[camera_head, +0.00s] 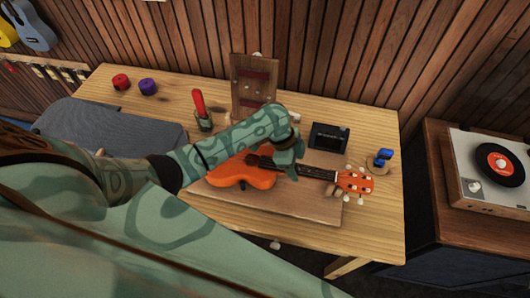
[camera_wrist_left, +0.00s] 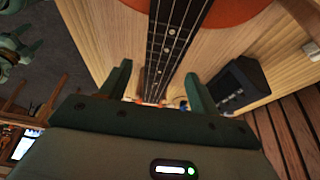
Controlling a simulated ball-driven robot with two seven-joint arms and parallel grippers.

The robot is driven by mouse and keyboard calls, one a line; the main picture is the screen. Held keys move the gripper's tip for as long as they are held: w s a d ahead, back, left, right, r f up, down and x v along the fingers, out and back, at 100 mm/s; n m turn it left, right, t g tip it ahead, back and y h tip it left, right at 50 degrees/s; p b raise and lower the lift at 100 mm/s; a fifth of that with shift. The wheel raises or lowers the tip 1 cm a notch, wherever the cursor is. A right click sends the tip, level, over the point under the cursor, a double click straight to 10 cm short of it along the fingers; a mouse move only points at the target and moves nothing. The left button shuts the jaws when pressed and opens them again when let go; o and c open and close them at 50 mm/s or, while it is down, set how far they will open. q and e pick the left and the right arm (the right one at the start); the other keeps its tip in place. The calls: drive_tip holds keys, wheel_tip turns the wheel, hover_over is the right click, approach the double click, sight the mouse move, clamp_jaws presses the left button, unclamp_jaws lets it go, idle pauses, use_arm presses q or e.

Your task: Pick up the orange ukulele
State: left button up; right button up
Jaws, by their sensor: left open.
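The orange ukulele (camera_head: 235,175) lies flat on a wooden board on the table, with its body to the left and its headstock to the right. My left gripper (camera_head: 291,168) is over the neck, near where it meets the body, and hides part of it. In the left wrist view, the dark neck with its strings (camera_wrist_left: 178,32) runs between the two spread fingers of my left gripper (camera_wrist_left: 158,90). The fingers are open, with a gap on each side of the neck.
The board (camera_head: 310,208) rests on the wooden table (camera_head: 375,225). A small black box (camera_head: 329,138) and a blue item (camera_head: 383,156) stand behind the neck. A wooden stand (camera_head: 253,85), a red-handled tool (camera_head: 199,105) and red and purple rolls (camera_head: 121,82) are farther back. A record player (camera_head: 490,170) is at right.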

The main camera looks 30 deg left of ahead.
sight(298, 169)
use_arm(q)
drive_tip(key=b+x, duration=0.2)
drive_tip(key=x, duration=0.3)
drive_tip(key=shift+w+f, duration=0.1)
drive_tip(key=shift+f, duration=0.1)
drive_tip(key=shift+r, duration=0.1)
drive_tip(key=shift+c, duration=1.2)
clamp_jaws()
